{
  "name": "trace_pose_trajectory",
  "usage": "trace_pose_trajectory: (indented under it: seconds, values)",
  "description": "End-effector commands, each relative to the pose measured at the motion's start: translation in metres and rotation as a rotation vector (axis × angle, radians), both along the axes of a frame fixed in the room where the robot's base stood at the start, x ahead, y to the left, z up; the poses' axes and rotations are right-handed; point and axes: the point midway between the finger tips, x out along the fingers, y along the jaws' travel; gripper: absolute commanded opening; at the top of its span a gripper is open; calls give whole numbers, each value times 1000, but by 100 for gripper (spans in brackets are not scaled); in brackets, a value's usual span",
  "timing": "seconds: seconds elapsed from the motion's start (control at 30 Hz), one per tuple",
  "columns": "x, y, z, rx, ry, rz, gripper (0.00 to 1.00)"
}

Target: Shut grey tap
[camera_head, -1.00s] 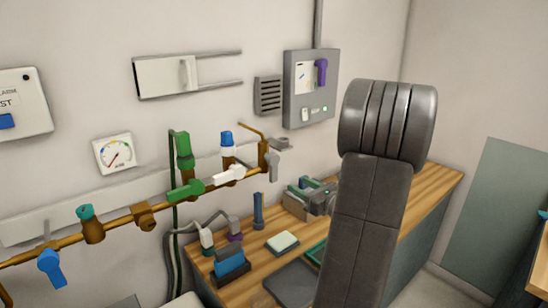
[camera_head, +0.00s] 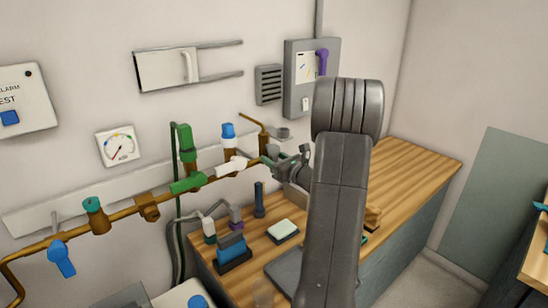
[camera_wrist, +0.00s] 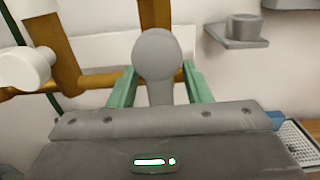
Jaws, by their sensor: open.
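The grey tap (camera_wrist: 155,55) is at the right end of the brown pipe. In the wrist view its rounded handle stands between the two green fingers of my gripper (camera_wrist: 159,75), with a visible gap on each side. My gripper is open around the handle and not clamped on it. In the head view my gripper (camera_head: 283,158) is at the pipe's right end and hides most of the grey tap.
A white tap (camera_head: 232,166) is close on the left, with a green tap (camera_head: 187,183) beyond it. A small grey bracket (camera_wrist: 237,42) juts from the wall at right. Below is a wooden bench (camera_head: 405,165) with a blue block (camera_head: 231,247) and a pale sponge-like block (camera_head: 283,231).

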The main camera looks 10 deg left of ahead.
Motion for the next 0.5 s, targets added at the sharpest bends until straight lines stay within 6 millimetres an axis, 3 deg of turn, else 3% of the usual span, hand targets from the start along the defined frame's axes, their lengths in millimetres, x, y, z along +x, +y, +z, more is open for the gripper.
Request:
trace_pose_trajectory:
  seconds: [0.27,0.4,0.5]
  values:
    - [1,1,0,-1,-1,0,43]
    - [1,1,0,-1,-1,0,15]
    - [0,1,0,-1,-1,0,0]
